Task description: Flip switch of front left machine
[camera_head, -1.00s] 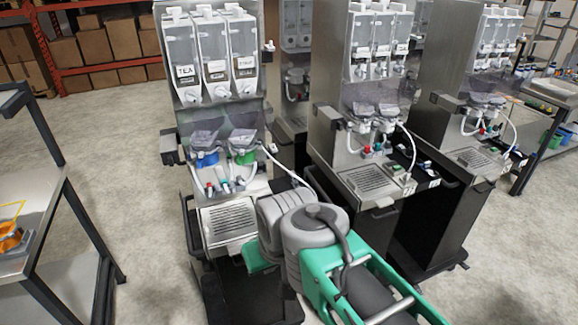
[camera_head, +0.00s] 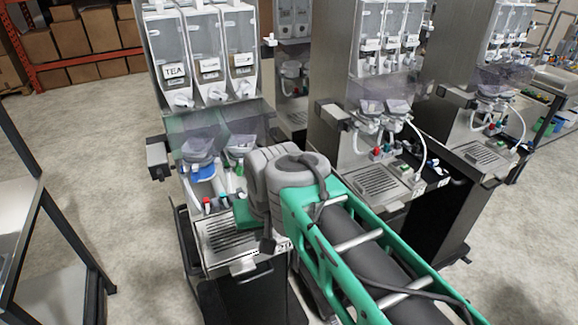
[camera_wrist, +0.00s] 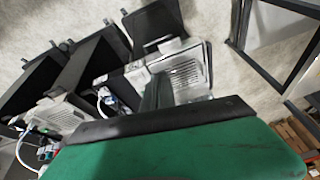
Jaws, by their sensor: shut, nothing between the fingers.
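The front left machine (camera_head: 212,108) stands left of centre in the head view, with three clear hoppers, the left one marked TEA. Red and blue-white valves show above its slotted drip tray (camera_head: 228,236). My arm covers the right part of its front. My gripper (camera_head: 246,214) shows as a green part close in front of the machine; its fingertips are hidden there. In the wrist view my gripper (camera_wrist: 152,94) is shut and empty, pointing at the machine near its drip tray (camera_wrist: 186,72). I cannot make out the switch, nor any contact.
Two more machines (camera_head: 345,75) stand in the row to the right. A metal rack (camera_head: 60,220) stands at the left, with free floor (camera_head: 105,150) between it and the machine. Boxes on orange shelving (camera_head: 80,40) are at the back.

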